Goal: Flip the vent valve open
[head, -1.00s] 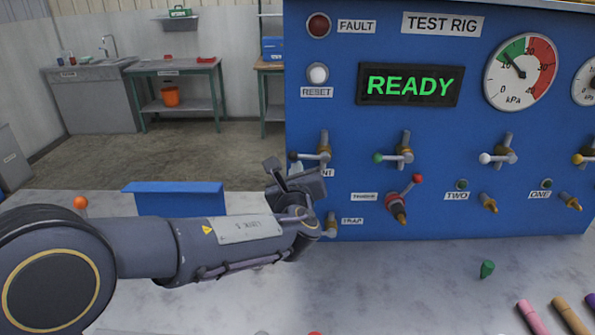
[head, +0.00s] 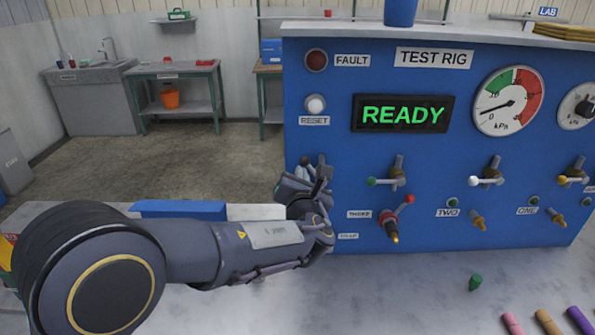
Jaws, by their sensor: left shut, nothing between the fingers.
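The vent valve (head: 321,160) is at the left edge of the blue test rig panel, mostly hidden behind my left gripper. Its dark lever knob (head: 305,160) shows just above the fingers, so the lever looks turned up from level; the handle itself is largely covered. The vent label is hidden. My left gripper (head: 308,182) is shut with nothing in it, right at the valve; whether it touches the lever I cannot tell. The left pressure gauge (head: 508,101) has its needle pointing low left. My right gripper is not in view.
The green-knobbed valve (head: 384,181) and the red-knobbed valve (head: 395,216) are close to the right of my gripper. White-knobbed valve (head: 487,180) is farther right. A green plug (head: 475,283) and coloured hose ends (head: 548,322) are at the lower right. The display reads READY.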

